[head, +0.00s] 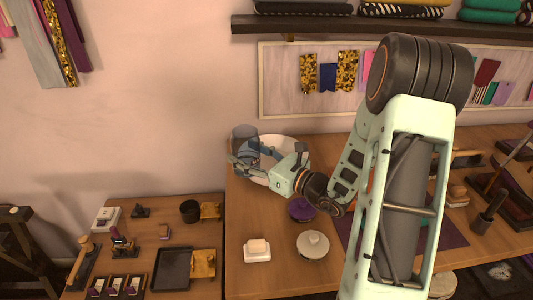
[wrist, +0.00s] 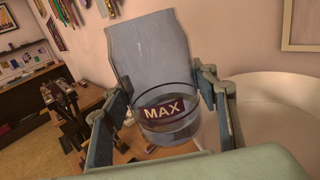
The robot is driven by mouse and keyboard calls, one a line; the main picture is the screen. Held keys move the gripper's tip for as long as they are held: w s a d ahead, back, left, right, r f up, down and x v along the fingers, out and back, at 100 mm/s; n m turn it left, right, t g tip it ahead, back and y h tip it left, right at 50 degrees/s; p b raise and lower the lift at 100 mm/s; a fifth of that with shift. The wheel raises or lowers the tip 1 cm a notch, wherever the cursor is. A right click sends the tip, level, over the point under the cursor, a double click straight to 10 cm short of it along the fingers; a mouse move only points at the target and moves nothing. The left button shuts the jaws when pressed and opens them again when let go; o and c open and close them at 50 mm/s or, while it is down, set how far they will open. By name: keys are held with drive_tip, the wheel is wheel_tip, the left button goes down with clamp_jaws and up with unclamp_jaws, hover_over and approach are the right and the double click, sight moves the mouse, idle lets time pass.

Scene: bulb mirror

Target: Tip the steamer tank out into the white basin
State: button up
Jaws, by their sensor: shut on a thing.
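The steamer tank, a clear bluish vessel with a dark MAX label, is in the middle of the wrist view (wrist: 150,62). It also shows at the back left of the table in the head view (head: 243,135). My gripper (wrist: 165,105) has a finger on each side of it and is shut on it. In the head view my gripper (head: 245,160) partly hides the tank. Some liquid seems to show around the label. The white basin (head: 284,140) stands just right of the tank, partly behind my gripper. Its pale rim fills the right side of the wrist view (wrist: 285,80).
A purple round object (head: 301,209), a white lidded round object (head: 313,244) and a soap-like block on a white dish (head: 257,252) stand in front on the table. A lower table at left holds a black tray (head: 172,268) and small tools. A shelf (head: 380,25) hangs above.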

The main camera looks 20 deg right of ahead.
drive_tip(key=shift+w+a, duration=0.2)
drive_tip(key=shift+w, duration=0.2)
drive_tip(key=shift+r, duration=0.2)
